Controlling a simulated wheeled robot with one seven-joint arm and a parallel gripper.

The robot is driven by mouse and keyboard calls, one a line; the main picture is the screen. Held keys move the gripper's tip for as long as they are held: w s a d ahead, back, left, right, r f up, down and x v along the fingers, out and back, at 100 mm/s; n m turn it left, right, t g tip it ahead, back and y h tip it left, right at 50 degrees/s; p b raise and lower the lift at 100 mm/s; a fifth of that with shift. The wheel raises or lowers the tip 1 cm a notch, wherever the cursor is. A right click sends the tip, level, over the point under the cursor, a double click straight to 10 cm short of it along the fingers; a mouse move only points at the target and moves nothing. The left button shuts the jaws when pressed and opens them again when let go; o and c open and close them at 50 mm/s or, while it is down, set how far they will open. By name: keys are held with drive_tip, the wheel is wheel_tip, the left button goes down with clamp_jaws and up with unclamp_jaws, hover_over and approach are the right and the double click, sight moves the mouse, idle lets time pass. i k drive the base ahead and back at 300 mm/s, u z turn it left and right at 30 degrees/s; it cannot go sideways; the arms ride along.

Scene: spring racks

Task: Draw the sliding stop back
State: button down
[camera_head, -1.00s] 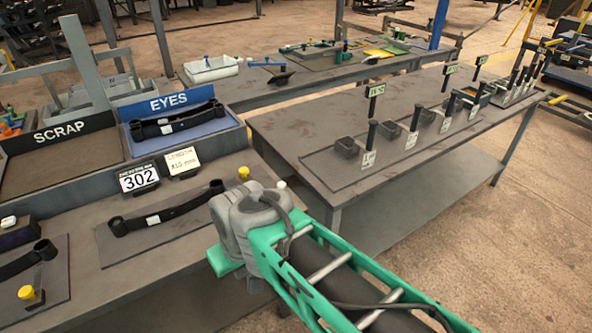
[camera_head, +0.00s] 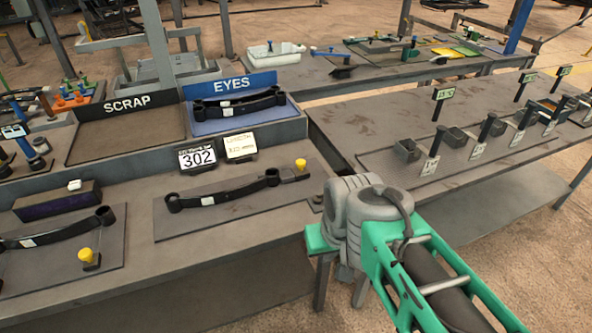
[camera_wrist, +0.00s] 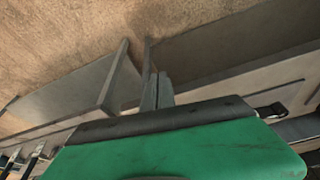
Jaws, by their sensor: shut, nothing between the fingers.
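A yellow-knobbed stop (camera_head: 301,165) sits at the right end of a dark plate on the near bench, in the head view. It is by the right eye of a black leaf spring (camera_head: 222,192). A second yellow-knobbed stop (camera_head: 85,256) stands on another plate at the left, beside another leaf spring (camera_head: 42,238). I cannot tell which is the sliding stop. My green and grey arm hides my gripper in the head view. In the wrist view my gripper (camera_wrist: 157,92) is shut and empty, with floor and bench edges behind it. No stop is recognisable there.
A dark box (camera_head: 57,204) stands at the left. A second bench (camera_head: 395,105) with cups and posts is at the right, across a narrow gap.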

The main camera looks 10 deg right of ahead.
sight(301, 171)
drive_tip(key=k, duration=0.55)
drive_tip(key=u, duration=0.3)
drive_tip(key=i, duration=1.1)
drive_tip(key=u, duration=0.6)
